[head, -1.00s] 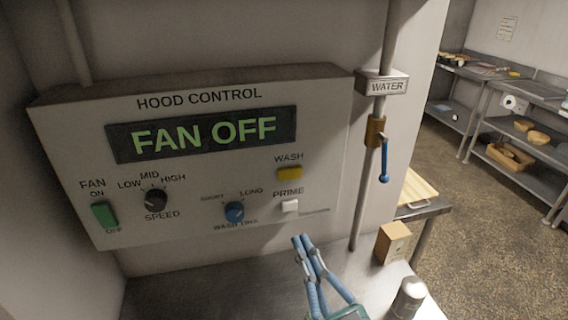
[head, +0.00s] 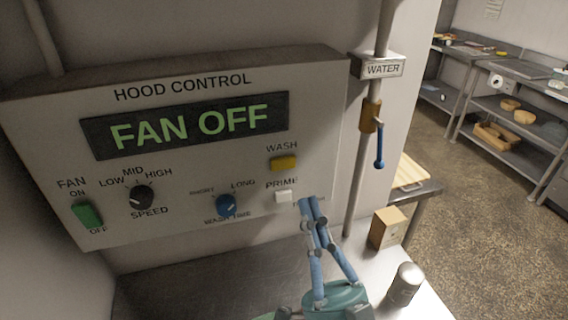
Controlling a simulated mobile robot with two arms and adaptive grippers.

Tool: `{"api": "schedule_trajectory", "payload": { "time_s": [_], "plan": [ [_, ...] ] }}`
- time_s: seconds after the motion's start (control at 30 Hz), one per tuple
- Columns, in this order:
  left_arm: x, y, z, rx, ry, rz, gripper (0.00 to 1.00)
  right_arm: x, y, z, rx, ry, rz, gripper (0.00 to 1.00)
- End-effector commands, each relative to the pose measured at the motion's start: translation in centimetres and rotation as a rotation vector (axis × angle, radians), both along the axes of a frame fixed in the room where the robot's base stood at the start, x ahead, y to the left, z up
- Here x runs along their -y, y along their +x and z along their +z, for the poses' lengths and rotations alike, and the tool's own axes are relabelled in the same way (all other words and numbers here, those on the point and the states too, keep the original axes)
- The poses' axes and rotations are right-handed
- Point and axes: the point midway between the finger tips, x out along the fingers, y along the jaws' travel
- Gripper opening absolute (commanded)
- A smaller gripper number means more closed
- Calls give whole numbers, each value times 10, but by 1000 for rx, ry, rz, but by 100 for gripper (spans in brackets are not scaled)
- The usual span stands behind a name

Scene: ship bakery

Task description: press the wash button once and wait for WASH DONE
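The hood control panel (head: 60,130) is on the wall, and its display (head: 190,125) reads FAN OFF. The yellow wash button (head: 284,163) is at the panel's right side, under the label WASH. The white prime button (head: 283,197) is below it. My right gripper (head: 308,201) points up from the bottom, its blue fingertips close together just right of the prime button and below the wash button. No object shows between the fingers. Whether the fingertips touch the panel cannot be told. My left gripper is not in view.
The green fan switch (head: 88,214), black speed knob (head: 141,197) and blue wash time knob (head: 226,205) are on the panel. A water pipe with a blue-handled valve (head: 379,150) runs at the right. A box (head: 388,229) and a metal canister (head: 404,285) stand on the counter (head: 190,285).

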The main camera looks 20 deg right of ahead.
Motion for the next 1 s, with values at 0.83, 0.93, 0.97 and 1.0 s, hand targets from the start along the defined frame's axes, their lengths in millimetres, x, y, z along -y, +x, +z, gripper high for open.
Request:
{"api": "schedule_trajectory", "payload": {
  "time_s": [0.83,0.93,0.97,1.0],
  "plan": [
    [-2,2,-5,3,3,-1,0,-3,80,0,-1,0,0,0],
    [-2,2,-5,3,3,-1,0,-3,80,0,-1,0,0,0],
    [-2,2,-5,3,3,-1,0,-3,80,0,-1,0,0,0],
    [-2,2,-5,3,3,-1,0,-3,80,0,-1,0,0,0]
  ]
}}
